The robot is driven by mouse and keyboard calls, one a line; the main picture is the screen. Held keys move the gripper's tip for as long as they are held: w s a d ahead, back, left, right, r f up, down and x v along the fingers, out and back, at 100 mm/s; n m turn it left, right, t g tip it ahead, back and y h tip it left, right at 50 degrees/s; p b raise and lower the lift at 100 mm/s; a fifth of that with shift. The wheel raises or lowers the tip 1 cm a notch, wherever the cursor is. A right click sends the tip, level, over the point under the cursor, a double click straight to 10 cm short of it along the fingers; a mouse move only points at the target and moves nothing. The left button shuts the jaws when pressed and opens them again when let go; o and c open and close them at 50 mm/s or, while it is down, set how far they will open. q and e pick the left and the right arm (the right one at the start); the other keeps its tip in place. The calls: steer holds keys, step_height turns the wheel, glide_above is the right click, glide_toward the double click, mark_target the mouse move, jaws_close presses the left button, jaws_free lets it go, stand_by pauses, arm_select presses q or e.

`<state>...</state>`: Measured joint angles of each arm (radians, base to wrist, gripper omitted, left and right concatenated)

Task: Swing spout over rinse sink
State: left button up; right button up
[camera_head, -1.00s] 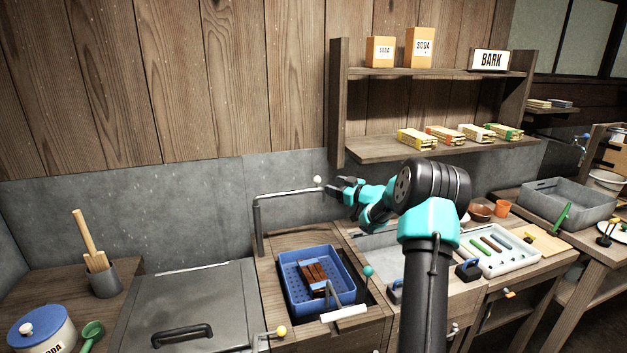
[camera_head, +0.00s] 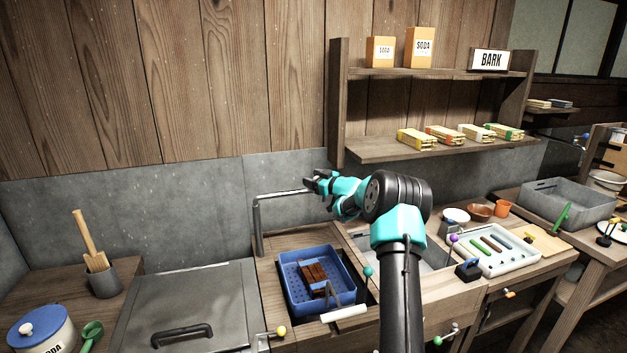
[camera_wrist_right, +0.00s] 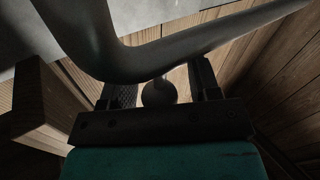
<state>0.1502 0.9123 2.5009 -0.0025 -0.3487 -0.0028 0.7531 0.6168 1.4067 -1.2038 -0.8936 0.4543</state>
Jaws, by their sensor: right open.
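The spout (camera_head: 285,193) is a grey pipe that rises from the back of the counter and bends right, level, along the grey back wall. My right gripper (camera_head: 312,182) is open at the spout's right end. In the right wrist view the pipe (camera_wrist_right: 200,42) crosses above the open right gripper (camera_wrist_right: 160,92), with a round knob (camera_wrist_right: 158,93) between the fingers. I cannot tell whether they touch it. A grey sink (camera_head: 432,253) lies right of the blue basket, partly hidden by my right arm. My left gripper is not in view.
The blue basket (camera_head: 286,283) holds brown bars and sits in the counter below the spout. A shelf (camera_head: 440,147) with boxes overhangs at the back right. A tray of coloured rods (camera_head: 525,262) lies at right. A metal lid (camera_head: 190,300) covers the left counter.

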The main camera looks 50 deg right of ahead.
jaws_close()
stand_by(0.3)
steer(key=shift+s, duration=0.1)
